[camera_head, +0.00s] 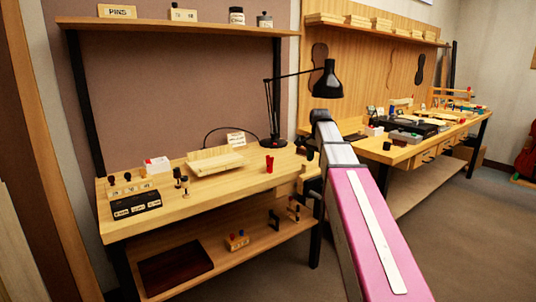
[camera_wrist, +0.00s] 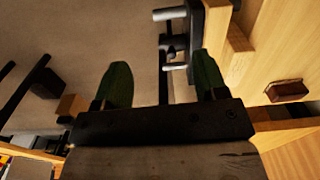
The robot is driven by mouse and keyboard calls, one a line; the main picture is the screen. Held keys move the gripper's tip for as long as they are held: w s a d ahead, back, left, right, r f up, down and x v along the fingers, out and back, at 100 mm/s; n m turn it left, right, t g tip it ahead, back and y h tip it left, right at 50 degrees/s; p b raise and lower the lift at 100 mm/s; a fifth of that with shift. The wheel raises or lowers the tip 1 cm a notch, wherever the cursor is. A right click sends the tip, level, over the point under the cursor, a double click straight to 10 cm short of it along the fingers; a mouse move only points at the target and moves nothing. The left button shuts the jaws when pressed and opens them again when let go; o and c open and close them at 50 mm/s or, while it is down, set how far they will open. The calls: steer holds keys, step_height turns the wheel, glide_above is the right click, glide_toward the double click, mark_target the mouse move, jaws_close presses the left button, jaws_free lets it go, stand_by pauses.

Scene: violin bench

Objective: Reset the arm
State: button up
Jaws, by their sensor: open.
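My gripper (camera_wrist: 162,82) shows in the wrist view with two dark green fingers spread well apart. Nothing is held between them. Beyond the fingers are dark rods and a metal fitting (camera_wrist: 172,45), and a pale wooden face lies on the right. In the head view my pink and white arm reaches up from the lower right towards the gap between two benches; I cannot make out the gripper's fingers there.
The near workbench (camera_head: 215,198) holds a wooden block (camera_head: 215,162), a red cup (camera_head: 269,164), a black box (camera_head: 136,204) and a black lamp (camera_head: 327,82). Its lower shelf (camera_head: 215,262) holds a dark tray. A second, cluttered bench (camera_head: 402,154) stands right. Floor is clear at right.

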steer(key=s+f+n, duration=0.3)
steer(key=s+f, duration=0.4)
steer(key=f, duration=0.4)
steer(key=s+a+f+n, duration=0.1)
steer(key=s+f+n, duration=0.3)
steer(key=s+f, duration=0.4)
steer(key=s+f+n, duration=0.3)
steer(key=s+f, duration=0.5)
steer(key=f, duration=0.7)
steer(key=shift+a, duration=0.15)
steer(key=shift+f, duration=0.1)
